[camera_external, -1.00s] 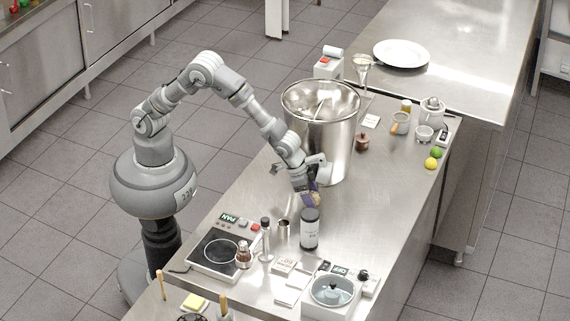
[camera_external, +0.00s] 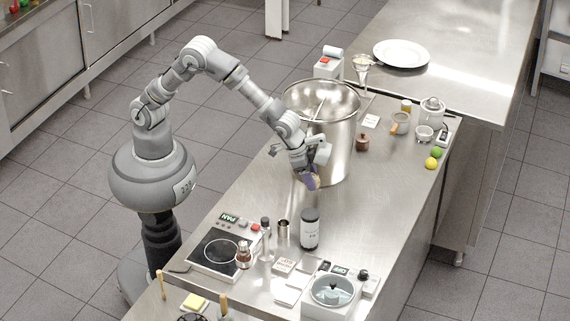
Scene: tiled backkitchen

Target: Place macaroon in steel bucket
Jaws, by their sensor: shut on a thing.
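The steel bucket (camera_external: 338,148) is a large shiny pot that stands upright on the counter, with a light-coloured utensil leaning inside it. My gripper (camera_external: 311,174) is in front of the bucket, below its rim, and is shut on a small tan and purplish thing, which I take to be the macaroon (camera_external: 312,181). The fingers hide part of it. It is held above the counter. I cannot tell whether the gripper touches the bucket wall.
A dark jar (camera_external: 310,229) stands in front of my gripper. A hot plate (camera_external: 226,249) and a white device with a round bowl (camera_external: 333,292) are at the near end. A brown pot (camera_external: 362,142) is right of the bucket. The counter's middle right is clear.

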